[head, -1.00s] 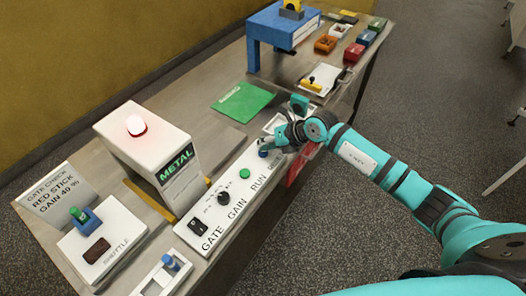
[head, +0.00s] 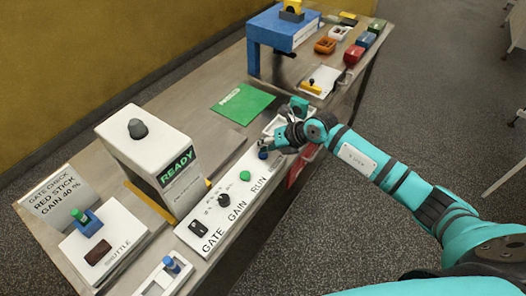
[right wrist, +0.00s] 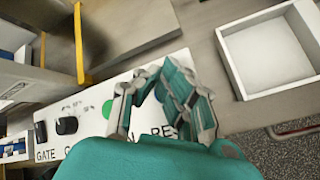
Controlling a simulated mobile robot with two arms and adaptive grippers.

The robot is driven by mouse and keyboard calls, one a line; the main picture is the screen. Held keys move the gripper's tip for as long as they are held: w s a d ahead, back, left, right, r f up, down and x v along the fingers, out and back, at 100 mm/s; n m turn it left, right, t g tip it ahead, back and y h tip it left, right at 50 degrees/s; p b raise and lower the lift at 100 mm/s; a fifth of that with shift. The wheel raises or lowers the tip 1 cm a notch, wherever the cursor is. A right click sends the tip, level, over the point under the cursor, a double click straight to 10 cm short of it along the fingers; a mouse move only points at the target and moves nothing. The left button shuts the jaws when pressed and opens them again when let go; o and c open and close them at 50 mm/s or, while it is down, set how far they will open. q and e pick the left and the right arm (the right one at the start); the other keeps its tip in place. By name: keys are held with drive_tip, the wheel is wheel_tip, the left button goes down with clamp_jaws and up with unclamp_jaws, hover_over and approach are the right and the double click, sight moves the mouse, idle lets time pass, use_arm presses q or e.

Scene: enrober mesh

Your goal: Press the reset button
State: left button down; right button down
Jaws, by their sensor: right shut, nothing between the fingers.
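The reset button is the blue knob (head: 263,154) at the far end of the white control panel (head: 212,213). My right gripper (head: 276,146) is shut and empty, just to the right of and above the button. Its shut fingers also show in the right wrist view (right wrist: 160,78). A small gap seems to lie between fingers and button. The detector box (head: 146,152) has a dark lamp (head: 137,128) and its screen (head: 176,166) reads READY.
The green RUN button (head: 245,175), black gain knob (head: 223,200) and gate switch (head: 198,228) sit along the same panel. A white open tray (right wrist: 270,55) lies beside the gripper. A green sheet (head: 243,104) lies on the bench behind it.

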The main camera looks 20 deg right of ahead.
drive_tip(key=shift+r, duration=0.35)
wheel_tip(320, 180, up, 5)
drive_tip(key=p, duration=0.4)
drive_tip(key=shift+r, duration=0.1)
idle(0.7)
